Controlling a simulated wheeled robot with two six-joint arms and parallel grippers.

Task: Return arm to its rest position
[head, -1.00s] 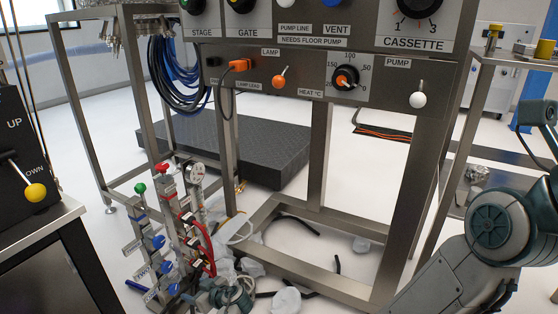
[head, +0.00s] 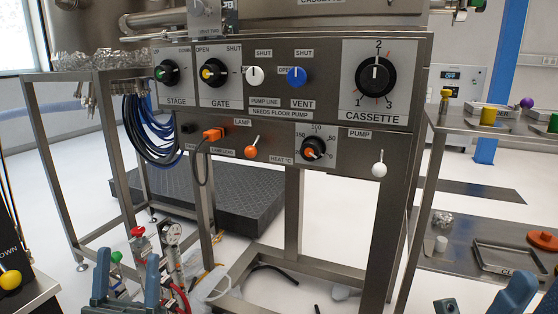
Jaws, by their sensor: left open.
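My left gripper (head: 126,271) shows at the bottom left of the head view. Its two blue fingers point up and stand apart, with a gap between them. It is open, and I see nothing held in it. It appears in front of the small valves and gauge low by the frame. At the bottom right, a blue part of my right gripper (head: 513,296) shows at the picture's edge. Most of it is cut off, so its jaw state cannot be told.
The control panel (head: 225,117) with knobs and levers fills the middle. An orange plug (head: 213,134) sits in its lower strip. A steel shelf unit (head: 480,140) stands right, with a tray (head: 510,262) on its lower shelf. A dark slab (head: 245,205) lies behind the frame.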

